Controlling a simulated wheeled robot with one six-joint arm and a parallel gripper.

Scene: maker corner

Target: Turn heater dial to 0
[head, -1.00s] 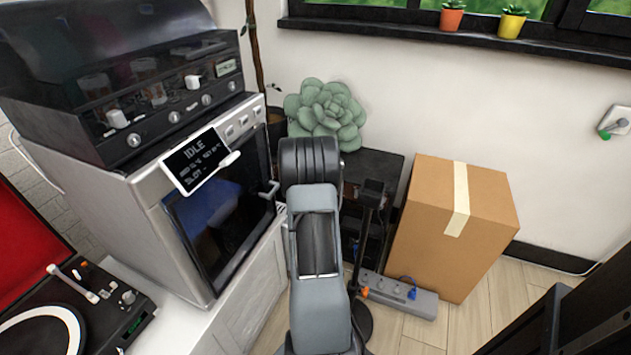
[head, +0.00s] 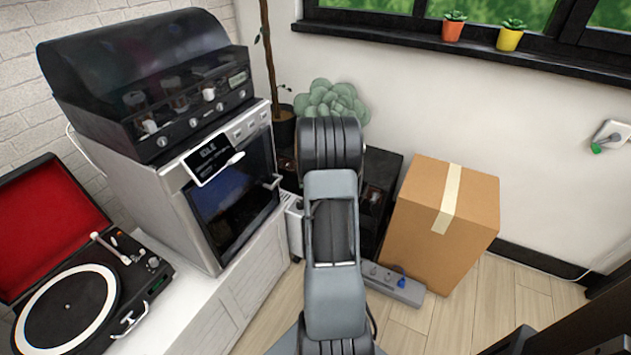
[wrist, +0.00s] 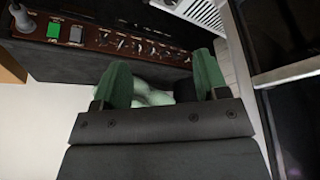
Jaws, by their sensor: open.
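A white appliance that looks like the heater (head: 295,226) stands on the floor in the head view, right of the white cabinet and mostly hidden behind my arm. A white, slotted casing, probably the same heater (wrist: 198,12), shows at the top of the wrist view. I cannot make out a dial or its setting in either view. My gripper (wrist: 163,76) shows in the wrist view with its two green fingers apart and nothing clearly held between them. The fingertips appear in front of a black box with a brown switch panel. In the head view my arm hides the gripper.
The black box (wrist: 75,62) has a green-lit switch. A cardboard box (head: 425,215) and a grey power strip (head: 393,284) stand right of my arm. The oven (head: 235,210) and turntable (head: 70,310) are at left. Open floor lies at lower right.

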